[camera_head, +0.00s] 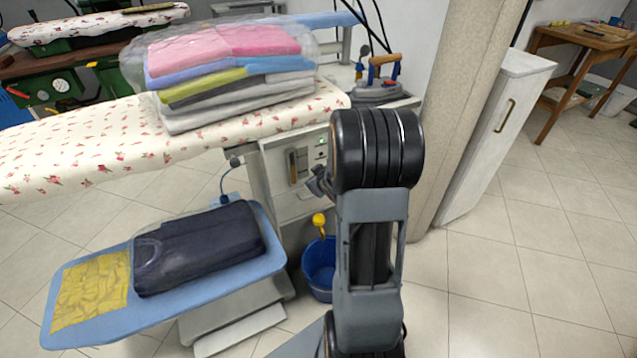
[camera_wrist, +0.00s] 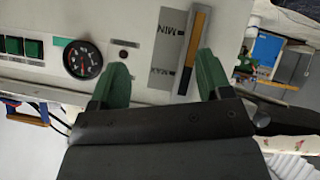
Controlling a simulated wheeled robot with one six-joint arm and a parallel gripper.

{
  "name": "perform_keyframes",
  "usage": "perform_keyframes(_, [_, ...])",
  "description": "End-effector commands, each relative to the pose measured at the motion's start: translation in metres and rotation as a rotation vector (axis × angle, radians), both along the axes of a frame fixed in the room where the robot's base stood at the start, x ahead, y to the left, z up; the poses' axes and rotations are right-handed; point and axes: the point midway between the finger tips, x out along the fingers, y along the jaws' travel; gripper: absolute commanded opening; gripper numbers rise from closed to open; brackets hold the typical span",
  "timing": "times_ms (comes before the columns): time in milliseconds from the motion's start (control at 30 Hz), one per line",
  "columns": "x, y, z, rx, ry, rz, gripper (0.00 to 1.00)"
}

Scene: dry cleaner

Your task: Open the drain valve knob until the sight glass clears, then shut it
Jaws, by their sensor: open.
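The yellow drain valve knob (camera_head: 319,220) shows in the head view low on the front of the pressing unit, above a blue bucket (camera_head: 318,270). The sight glass (camera_head: 293,165) is on the unit's front panel. In the wrist view, which is turned upside down, the sight glass (camera_wrist: 195,50) stands beside a grey MIN/MAX plate; it looks amber near MIN and dark toward MAX. My gripper (camera_wrist: 160,78) is open and empty, its green fingers spread in front of the panel. The knob is not visible in the wrist view.
The panel has a pressure gauge (camera_wrist: 82,60) and green switches (camera_wrist: 22,46). An iron (camera_head: 382,75) rests on top. Left are folded clothes (camera_head: 230,70) on the floral board and a blue board (camera_head: 120,318) with a dark garment. Floor on the right is clear.

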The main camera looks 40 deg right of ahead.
Motion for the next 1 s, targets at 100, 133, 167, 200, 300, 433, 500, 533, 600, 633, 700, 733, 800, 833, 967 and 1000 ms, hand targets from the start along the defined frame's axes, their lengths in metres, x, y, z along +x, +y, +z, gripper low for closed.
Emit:
perform_keyframes(100, [-0.015, -0.017, -0.038, 0.027, 0.042, -0.046, 0.62])
perform_keyframes(133, [-0.021, -0.023, -0.055, 0.042, 0.064, -0.064, 0.62])
perform_keyframes(167, [-0.026, -0.030, -0.073, 0.057, 0.084, -0.084, 0.62])
perform_keyframes(200, [-0.034, -0.042, -0.100, 0.074, 0.113, -0.106, 0.62])
perform_keyframes(300, [-0.051, -0.072, -0.171, 0.112, 0.153, -0.132, 0.62])
perform_keyframes(433, [-0.064, -0.102, -0.257, 0.154, 0.096, -0.096, 0.62])
perform_keyframes(500, [-0.069, -0.112, -0.296, 0.177, 0.031, -0.054, 0.62])
perform_keyframes(533, [-0.071, -0.114, -0.311, 0.188, -0.003, -0.033, 0.62])
perform_keyframes(600, [-0.075, -0.116, -0.341, 0.216, -0.093, 0.021, 0.62])
perform_keyframes(633, [-0.077, -0.115, -0.351, 0.228, -0.136, 0.049, 0.62])
perform_keyframes(700, [-0.078, -0.110, -0.366, 0.256, -0.248, 0.123, 0.62])
perform_keyframes(733, [-0.078, -0.107, -0.367, 0.266, -0.296, 0.158, 0.62])
perform_keyframes(800, [-0.074, -0.100, -0.361, 0.285, -0.396, 0.237, 0.62])
perform_keyframes(833, [-0.072, -0.097, -0.354, 0.289, -0.434, 0.272, 0.62])
perform_keyframes(967, [-0.065, -0.092, -0.327, 0.297, -0.556, 0.376, 0.62])
perform_keyframes(1000, [-0.064, -0.090, -0.322, 0.303, -0.579, 0.394, 0.62])
